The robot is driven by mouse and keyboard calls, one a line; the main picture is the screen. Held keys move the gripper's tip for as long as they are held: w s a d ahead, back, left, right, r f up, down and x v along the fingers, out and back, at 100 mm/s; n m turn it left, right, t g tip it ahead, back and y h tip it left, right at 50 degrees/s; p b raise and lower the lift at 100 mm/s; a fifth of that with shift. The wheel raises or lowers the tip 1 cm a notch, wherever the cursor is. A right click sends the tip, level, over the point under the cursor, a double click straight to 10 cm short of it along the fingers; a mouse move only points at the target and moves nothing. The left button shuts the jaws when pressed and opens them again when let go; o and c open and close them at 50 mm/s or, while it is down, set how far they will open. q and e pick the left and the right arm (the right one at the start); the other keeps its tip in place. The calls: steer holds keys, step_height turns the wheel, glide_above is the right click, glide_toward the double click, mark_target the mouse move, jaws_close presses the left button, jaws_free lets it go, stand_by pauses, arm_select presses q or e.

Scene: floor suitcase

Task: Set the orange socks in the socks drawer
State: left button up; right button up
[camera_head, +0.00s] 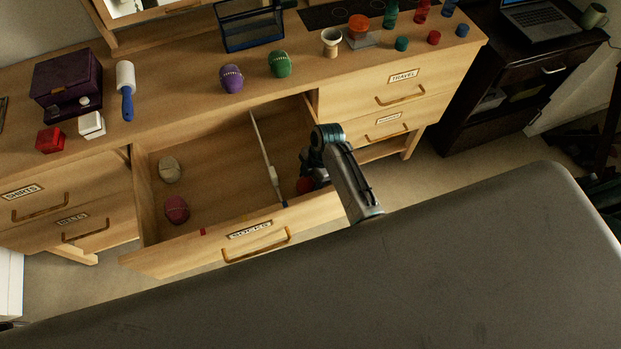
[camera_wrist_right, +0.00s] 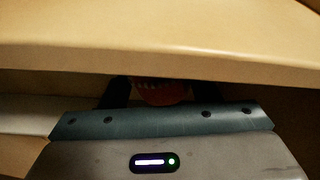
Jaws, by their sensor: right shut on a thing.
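The socks drawer (camera_head: 240,245) is pulled open, with a white divider (camera_head: 267,160) splitting it into a left and a right compartment. My right gripper (camera_head: 308,183) reaches down into the right compartment, near the front wall. It is shut on the orange socks (camera_head: 304,186), a rolled ball mostly hidden by the gripper. In the right wrist view the orange socks (camera_wrist_right: 160,92) show between the fingers, with white stripes, below a wooden edge. I cannot tell whether they touch the drawer floor. My left gripper is not in view.
Beige socks (camera_head: 169,170) and magenta socks (camera_head: 176,209) lie in the left compartment. Purple socks (camera_head: 231,79) and green socks (camera_head: 279,64) stand on the dresser top (camera_head: 185,95). A lint roller (camera_head: 126,90) and a purple box (camera_head: 67,83) are at the left.

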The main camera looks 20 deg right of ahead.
steer(key=o, duration=1)
steer(key=shift+o, duration=0.2)
steer(key=b+v, duration=0.1)
steer(key=v, duration=1.1)
steer(key=shift+r, duration=0.15)
